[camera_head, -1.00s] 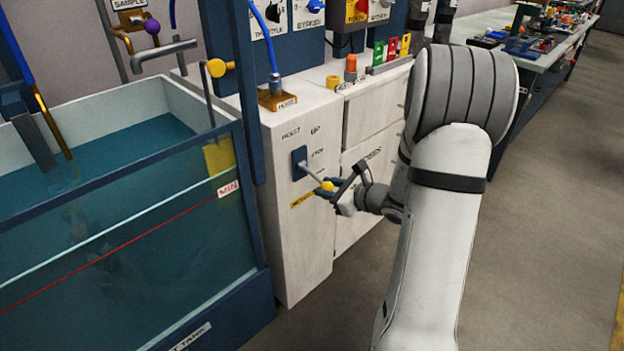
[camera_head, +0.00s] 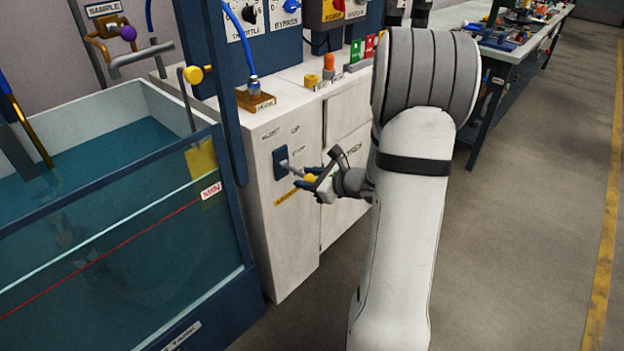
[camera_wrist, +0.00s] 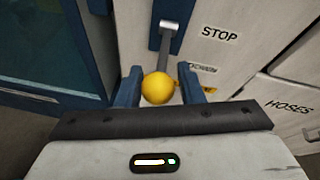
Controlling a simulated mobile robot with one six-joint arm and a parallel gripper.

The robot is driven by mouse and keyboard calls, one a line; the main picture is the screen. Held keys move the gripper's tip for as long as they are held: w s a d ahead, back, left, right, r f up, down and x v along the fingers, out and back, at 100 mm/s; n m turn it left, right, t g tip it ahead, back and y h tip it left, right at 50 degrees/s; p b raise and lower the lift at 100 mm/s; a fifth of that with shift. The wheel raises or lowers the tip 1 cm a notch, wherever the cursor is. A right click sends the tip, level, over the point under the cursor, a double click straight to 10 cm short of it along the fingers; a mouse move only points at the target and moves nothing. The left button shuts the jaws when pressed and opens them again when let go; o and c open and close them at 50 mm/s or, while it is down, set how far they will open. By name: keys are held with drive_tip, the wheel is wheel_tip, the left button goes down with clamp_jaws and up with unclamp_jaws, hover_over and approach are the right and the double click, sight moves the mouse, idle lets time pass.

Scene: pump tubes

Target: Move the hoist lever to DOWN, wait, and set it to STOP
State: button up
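The hoist lever's yellow knob (camera_head: 310,178) sits at the end of a grey shaft on a dark blue plate (camera_head: 280,165) on the white cabinet. The shaft slants out from the plate and slightly downward. In the wrist view the knob (camera_wrist: 158,88) fills the space between the two blue fingers of my gripper (camera_wrist: 161,86), and the shaft (camera_wrist: 171,37) runs up to the plate. My gripper (camera_head: 311,180) appears shut on the knob. A STOP label (camera_wrist: 220,33) is beside the shaft, and an UP label (camera_head: 295,128) is higher on the cabinet. The DOWN marking is not readable.
A glass-sided water tank (camera_head: 110,215) with a blue frame stands left of the cabinet. A blue hose rises from a brass-coloured base (camera_head: 255,101) on the cabinet top. The floor right of my arm is free, with a workbench (camera_head: 505,45) farther back.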

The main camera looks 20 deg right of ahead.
drive_tip(key=o, duration=0.3)
drive_tip(key=shift+f, duration=0.15)
drive_tip(key=shift+s, duration=0.1)
drive_tip(key=p+v, duration=0.1)
drive_tip(key=v, duration=0.6)
drive_tip(key=shift+s+d+r+p, duration=0.2)
drive_tip(key=shift+s+p, duration=0.05)
drive_tip(key=shift+p, duration=0.1)
